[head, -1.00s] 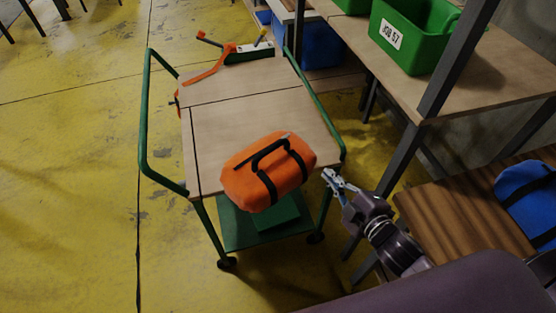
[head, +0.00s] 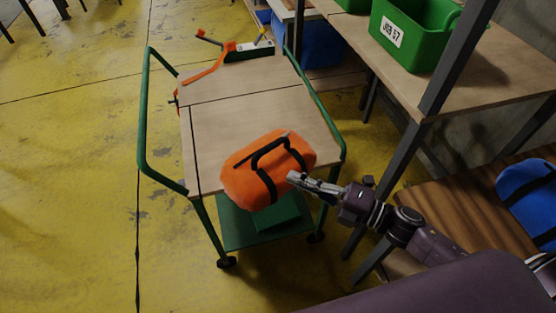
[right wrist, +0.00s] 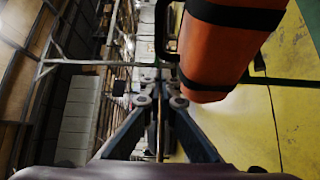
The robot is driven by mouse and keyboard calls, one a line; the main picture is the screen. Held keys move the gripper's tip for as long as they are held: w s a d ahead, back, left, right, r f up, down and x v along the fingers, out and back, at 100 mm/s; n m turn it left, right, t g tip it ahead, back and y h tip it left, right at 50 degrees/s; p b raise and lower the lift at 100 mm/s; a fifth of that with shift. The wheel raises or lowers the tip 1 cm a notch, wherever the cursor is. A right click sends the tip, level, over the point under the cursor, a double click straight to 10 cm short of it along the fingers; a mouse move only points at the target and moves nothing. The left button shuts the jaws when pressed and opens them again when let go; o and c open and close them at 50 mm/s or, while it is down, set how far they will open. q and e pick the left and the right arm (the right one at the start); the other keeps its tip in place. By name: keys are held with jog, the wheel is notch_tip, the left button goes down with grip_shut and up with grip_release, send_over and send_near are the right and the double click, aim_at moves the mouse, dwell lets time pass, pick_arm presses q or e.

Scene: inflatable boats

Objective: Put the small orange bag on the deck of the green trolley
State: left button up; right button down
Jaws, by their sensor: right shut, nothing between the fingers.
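The small orange bag (head: 245,183) with black straps and handle rests on the near end of the wooden deck (head: 225,125) of the green trolley (head: 144,110), its near side at or over the deck's front edge. In the right wrist view the orange bag (right wrist: 215,45) fills the upper middle, beside the fingers. My right gripper (head: 292,178) is shut and empty, its fingertips close to the bag's right side in the head view; I cannot tell whether they touch. My left gripper is not in view.
A green bin (head: 410,40) stands on a shelf at the right, behind a dark post (head: 455,60). A blue bag (head: 528,190) lies on a wooden surface at right. Yellow floor at left is clear.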

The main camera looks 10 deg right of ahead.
aim_at(278, 168)
jog(key=x, duration=0.3)
jog(key=shift+w+a+r, duration=0.1)
jog(key=shift+w+a, duration=0.05)
jog(key=shift+w, duration=0.1)
jog(key=w, duration=0.3)
jog(key=shift+w+a+b, duration=0.1)
jog(key=shift+a+b, duration=0.25)
jog(key=shift+b, duration=0.05)
jog(key=shift+w, duration=0.6)
